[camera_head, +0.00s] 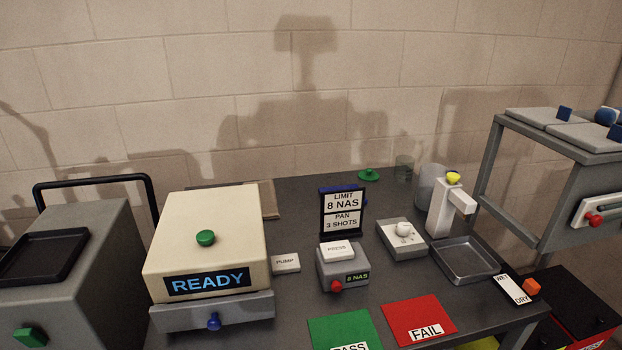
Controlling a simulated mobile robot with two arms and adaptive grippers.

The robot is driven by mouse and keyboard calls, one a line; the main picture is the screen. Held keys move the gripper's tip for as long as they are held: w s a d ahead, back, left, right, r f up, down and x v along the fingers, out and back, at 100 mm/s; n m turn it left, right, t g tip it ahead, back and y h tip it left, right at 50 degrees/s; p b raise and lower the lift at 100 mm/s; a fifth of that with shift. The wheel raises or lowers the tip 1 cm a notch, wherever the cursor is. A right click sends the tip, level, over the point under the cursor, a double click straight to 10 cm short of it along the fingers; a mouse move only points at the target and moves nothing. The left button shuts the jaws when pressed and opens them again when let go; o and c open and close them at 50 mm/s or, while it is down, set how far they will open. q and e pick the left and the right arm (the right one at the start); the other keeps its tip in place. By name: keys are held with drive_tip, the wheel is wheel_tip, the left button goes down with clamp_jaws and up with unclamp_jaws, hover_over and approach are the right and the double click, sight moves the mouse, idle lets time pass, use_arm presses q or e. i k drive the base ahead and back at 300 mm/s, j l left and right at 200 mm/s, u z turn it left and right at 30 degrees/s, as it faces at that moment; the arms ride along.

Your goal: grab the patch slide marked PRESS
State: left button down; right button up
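The patch slide marked PRESS (336,248) is a small white block with dark lettering. It lies on top of a small grey box (328,271) with a red knob and a display reading 8 NAS, near the middle of the table. A similar white slide marked PUMP (286,263) lies on the table to its left. Neither of my grippers shows in this view.
A cream READY machine (205,244) stands left of the slides. A LIMIT sign (343,211) stands behind the PRESS slide. A grey box with a white knob (402,238) is to the right. Green (343,327) and red (418,314) mats lie in front.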

sight(340, 250)
drive_tip(key=k+l+z, duration=0.1)
drive_tip(key=k+l, duration=0.15)
drive_tip(key=k+l+z, duration=0.1)
drive_tip(key=l, duration=0.35)
drive_tip(key=k+l, duration=0.3)
drive_tip(key=l+z, duration=0.05)
